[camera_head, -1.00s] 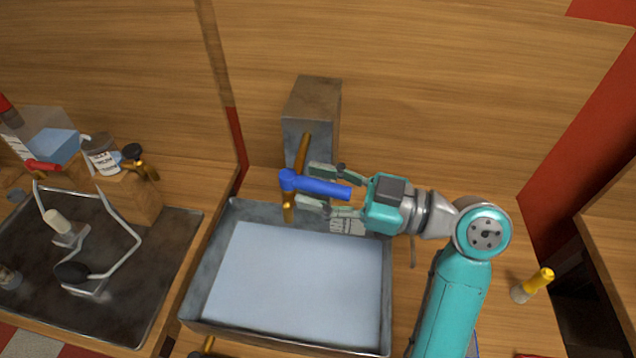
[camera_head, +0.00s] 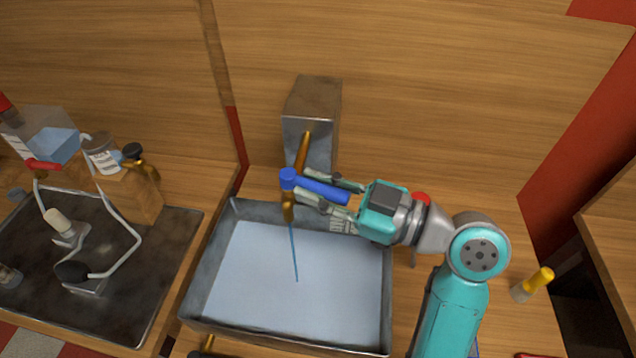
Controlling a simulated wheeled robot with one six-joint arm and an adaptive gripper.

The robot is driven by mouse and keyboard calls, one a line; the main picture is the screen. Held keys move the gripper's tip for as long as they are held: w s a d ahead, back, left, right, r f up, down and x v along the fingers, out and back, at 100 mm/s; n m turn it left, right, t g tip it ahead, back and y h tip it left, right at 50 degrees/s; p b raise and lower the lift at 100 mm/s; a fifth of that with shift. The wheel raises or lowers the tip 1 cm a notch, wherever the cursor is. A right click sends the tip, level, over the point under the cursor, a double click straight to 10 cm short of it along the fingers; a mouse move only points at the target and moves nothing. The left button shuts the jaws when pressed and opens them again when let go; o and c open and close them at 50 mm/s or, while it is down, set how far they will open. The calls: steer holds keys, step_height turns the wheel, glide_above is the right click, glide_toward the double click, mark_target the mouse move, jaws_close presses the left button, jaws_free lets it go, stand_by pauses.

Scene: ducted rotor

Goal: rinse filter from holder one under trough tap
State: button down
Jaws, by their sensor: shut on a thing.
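The trough (camera_head: 205,258) is a grey metal basin with a pale blue surface inside. Its brass tap (camera_head: 301,152) comes out of a grey block at the back, and the spout hangs over the trough's rear edge. A blue lever (camera_head: 325,190) sits on top of the tap and points right. My gripper (camera_head: 318,191) is shut on this lever, one finger on each side. A thin blue stream (camera_head: 294,255) runs from the spout down to the trough. I cannot make out a filter or a holder marked one with certainty.
At the left are a dark tray (camera_head: 165,265) with bent metal fittings, a wooden block (camera_head: 136,195) and a labelled jar (camera_head: 101,155). A wooden wall stands behind the tap.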

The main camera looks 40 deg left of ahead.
steer(key=c, duration=1)
jaws_free()
steer(key=shift+d, duration=0.1)
steer(key=v, duration=1.1)
steer(key=shift+w+d, duration=0.1)
steer(key=shift+d, duration=0.3)
